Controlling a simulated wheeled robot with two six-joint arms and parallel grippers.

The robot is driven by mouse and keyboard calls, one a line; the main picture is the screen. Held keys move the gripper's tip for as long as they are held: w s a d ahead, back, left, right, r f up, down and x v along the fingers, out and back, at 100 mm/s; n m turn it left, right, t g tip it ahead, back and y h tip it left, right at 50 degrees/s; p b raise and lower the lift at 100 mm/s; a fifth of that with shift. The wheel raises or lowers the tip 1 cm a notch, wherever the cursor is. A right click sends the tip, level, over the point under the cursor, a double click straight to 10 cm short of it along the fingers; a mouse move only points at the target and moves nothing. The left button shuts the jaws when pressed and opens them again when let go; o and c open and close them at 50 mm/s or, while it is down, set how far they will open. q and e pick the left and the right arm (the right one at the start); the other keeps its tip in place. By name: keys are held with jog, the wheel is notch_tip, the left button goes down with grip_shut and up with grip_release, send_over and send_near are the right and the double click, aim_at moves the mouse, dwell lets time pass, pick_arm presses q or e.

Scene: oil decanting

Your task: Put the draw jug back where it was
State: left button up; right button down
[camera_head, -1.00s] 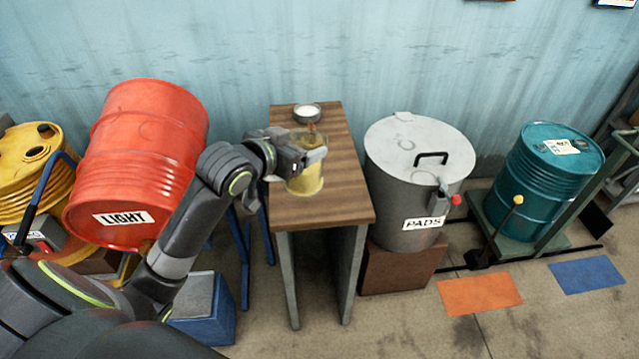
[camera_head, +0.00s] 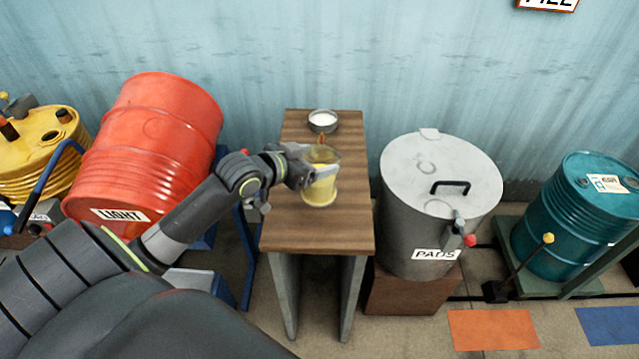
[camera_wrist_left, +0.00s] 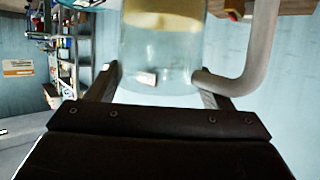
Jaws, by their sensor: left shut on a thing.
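The draw jug (camera_head: 320,187) is a clear vessel with yellow liquid low inside it. It is upright over the wooden table (camera_head: 310,232), and I cannot tell whether its base touches the top. My left gripper (camera_head: 310,172) reaches in from the left and is shut on the jug's side. In the left wrist view the jug (camera_wrist_left: 160,55) sits between the two fingers (camera_wrist_left: 158,88), appearing upside down, with a grey curved handle-like bar (camera_wrist_left: 262,45) on its right. My right gripper is not in view.
A small round dish (camera_head: 322,121) with white contents stands behind the jug. A red LIGHT drum (camera_head: 150,140) lies tilted at the left, near a yellow drum (camera_head: 38,150). A grey PADS bin (camera_head: 440,220) stands close right of the table; a teal drum (camera_head: 575,215) is farther right. The table's front is clear.

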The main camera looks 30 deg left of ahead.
pick_arm(q)
jog(key=shift+s+f, duration=0.1)
jog(key=shift+f, duration=2.85)
jog(key=shift+w+f, duration=0.15)
jog(key=shift+w, duration=0.05)
jog(key=o, duration=1.7)
jog(key=shift+o, duration=0.2)
jog(key=shift+s+r, duration=0.2)
jog(key=shift+s, duration=0.2)
jog(key=p+v, duration=0.1)
jog(key=v, duration=1)
jog(key=shift+s, duration=0.15)
